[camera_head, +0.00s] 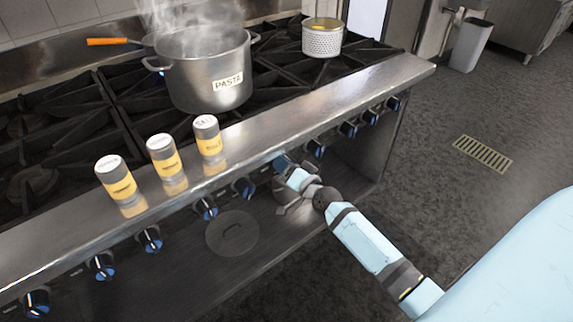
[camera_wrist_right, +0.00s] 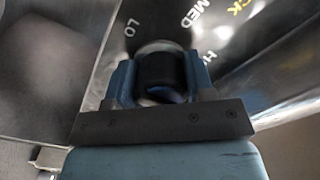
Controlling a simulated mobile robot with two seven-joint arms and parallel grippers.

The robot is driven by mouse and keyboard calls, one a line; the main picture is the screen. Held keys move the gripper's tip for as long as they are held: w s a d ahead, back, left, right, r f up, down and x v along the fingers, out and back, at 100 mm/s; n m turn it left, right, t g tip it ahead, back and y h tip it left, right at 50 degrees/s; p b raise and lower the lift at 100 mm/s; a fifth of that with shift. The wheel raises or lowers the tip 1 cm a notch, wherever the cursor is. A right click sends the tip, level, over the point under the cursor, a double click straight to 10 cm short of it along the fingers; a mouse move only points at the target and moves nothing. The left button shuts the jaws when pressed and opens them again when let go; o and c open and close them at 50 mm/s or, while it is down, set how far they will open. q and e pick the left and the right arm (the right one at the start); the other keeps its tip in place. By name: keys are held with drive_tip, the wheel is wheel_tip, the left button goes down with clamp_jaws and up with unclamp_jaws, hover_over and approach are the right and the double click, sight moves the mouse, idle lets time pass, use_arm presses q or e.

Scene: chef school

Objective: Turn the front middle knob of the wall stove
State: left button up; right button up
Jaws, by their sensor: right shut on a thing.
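The wall stove (camera_head: 330,100) has a row of black and blue knobs along its front panel. My right gripper (camera_head: 283,164) reaches the panel near the middle of the row. In the right wrist view my right gripper (camera_wrist_right: 160,78) is shut on a dark round knob (camera_wrist_right: 160,70), with one blue finger on each side. The labels LO, MED and HI show on the panel around this knob. In the head view the gripper mostly hides that knob. A free knob (camera_head: 243,188) lies left of it and another knob (camera_head: 315,148) lies right. My left gripper is not in view.
A steaming pot labelled PASTA (camera_head: 208,75) stands on the burners, with a perforated pot (camera_head: 322,38) behind right. Three shakers (camera_head: 163,156) stand on the front ledge. A round dark lid-like disc (camera_head: 232,232) is below the knobs.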

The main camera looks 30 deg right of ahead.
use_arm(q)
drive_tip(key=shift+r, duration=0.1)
use_arm(e)
drive_tip(key=o, duration=0.9)
use_arm(q)
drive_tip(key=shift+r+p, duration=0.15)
drive_tip(key=shift+p, duration=0.2)
use_arm(e)
drive_tip(key=s, duration=0.9)
drive_tip(key=s+d, duration=0.1)
drive_tip(key=s, duration=0.3)
drive_tip(key=shift+s, duration=0.4)
drive_tip(key=s+a+f+n+g+y, duration=0.1)
drive_tip(key=s+a+f+n+g, duration=0.4)
drive_tip(key=a, duration=0.5)
drive_tip(key=s+a+f+n+g+y, duration=0.1)
drive_tip(key=s+a+f+n+g, duration=0.1)
drive_tip(key=s+a+n, duration=0.6)
use_arm(q)
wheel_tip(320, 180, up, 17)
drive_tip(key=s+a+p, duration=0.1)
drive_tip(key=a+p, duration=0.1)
drive_tip(key=p, duration=2.1)
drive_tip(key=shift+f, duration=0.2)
use_arm(e)
drive_tip(key=shift+m, duration=0.9)
drive_tip(key=r, duration=1.6)
drive_tip(key=shift+s+d+r, duration=0.15)
drive_tip(key=shift+s+d, duration=0.1)
